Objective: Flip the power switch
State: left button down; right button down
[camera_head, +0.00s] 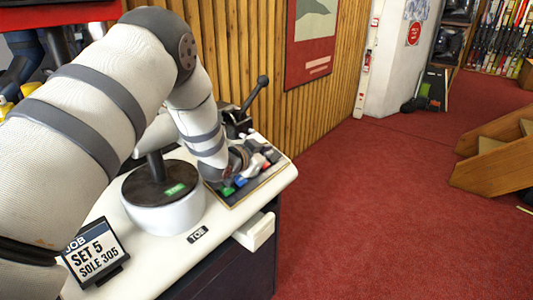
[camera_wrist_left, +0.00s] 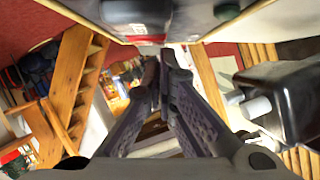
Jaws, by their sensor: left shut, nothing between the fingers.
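A control panel (camera_head: 262,182) with small green, blue, red and pale switches or buttons lies on the white bench top. I cannot tell which of them is the power switch. My left gripper (camera_head: 238,165) is low over the panel and partly hidden by my wrist. In the left wrist view its two fingers (camera_wrist_left: 163,82) are together with nothing between them. A dark part with a red edge (camera_wrist_left: 143,38) shows at the top of that view, near the fingertips. I cannot tell whether the fingers touch the panel.
A white round base (camera_head: 165,212) with a dark top stands left of the panel. A black lever with a ball knob (camera_head: 262,82) rises behind it. A sign reading SET 5 (camera_head: 95,252) stands at the front left. Red floor (camera_head: 400,220) is clear to the right.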

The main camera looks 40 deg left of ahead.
pick_arm(q)
jog(key=shift+w+f, duration=0.1)
jog(key=shift+w, duration=0.55)
jog(key=shift+s+r, duration=0.2)
jog(key=shift+r, duration=0.45)
jog(key=shift+w+r+p, duration=0.1)
jog(key=shift+r+p, duration=0.2)
jog(key=shift+p, duration=0.1)
jog(key=shift+f, duration=0.1)
pick_arm(e)
jog(key=shift+w+r, duration=0.25)
jog(key=shift+w, duration=0.25)
jog(key=shift+w+r, duration=0.2)
jog(key=shift+w, duration=0.3)
pick_arm(q)
jog(key=shift+s, duration=0.2)
jog(key=v, duration=0.7)
jog(key=shift+s+d, duration=0.1)
